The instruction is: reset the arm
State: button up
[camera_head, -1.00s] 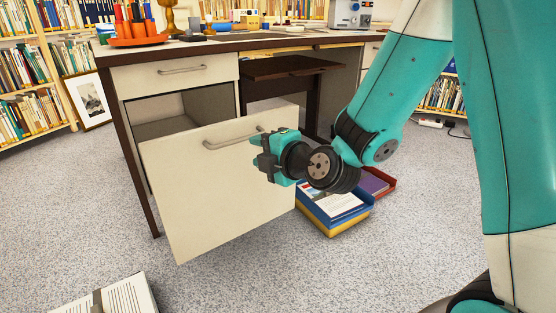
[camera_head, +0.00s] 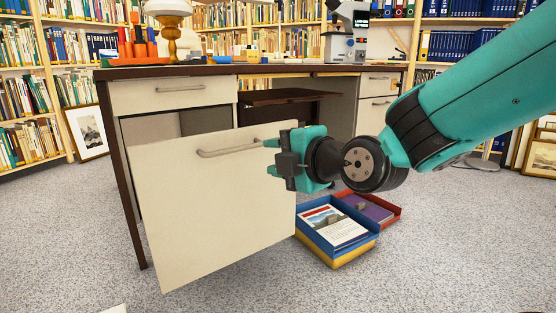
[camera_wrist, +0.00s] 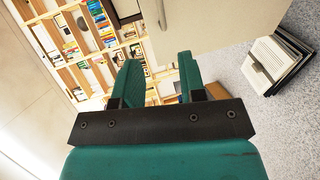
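My gripper (camera_head: 272,158) is in front of the right part of a pulled-out drawer (camera_head: 200,215) of the desk, near the right end of its bar handle (camera_head: 228,149). In the wrist view my gripper (camera_wrist: 160,76) shows two green fingers spread apart with nothing between them. The drawer front (camera_wrist: 220,25) and its handle (camera_wrist: 161,12) lie beyond the fingertips there, and the handle is not between the fingers. Contact with the drawer cannot be told from the head view.
Blue and yellow trays (camera_head: 336,228) with papers and a red tray (camera_head: 382,208) lie on the floor right of the drawer. The desk top (camera_head: 300,68) holds a lamp and a microscope. A framed print (camera_head: 86,132) leans at left.

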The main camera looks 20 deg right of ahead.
dwell(0.3)
jog(key=s+a+r+m+g+p, duration=0.3)
jog(key=s+r+m+g+p, duration=0.45)
jog(key=s+p, duration=0.45)
jog(key=s+a+r+m+g+p, duration=0.3)
jog(key=s+r+m+g+p, duration=0.5)
jog(key=p, duration=0.6)
notch_tip(320, 180, up, 36)
jog(key=s+n+p, duration=0.1)
jog(key=p, duration=3.3)
jog(key=shift+t+h, duration=0.3)
jog(key=shift+t, duration=0.05)
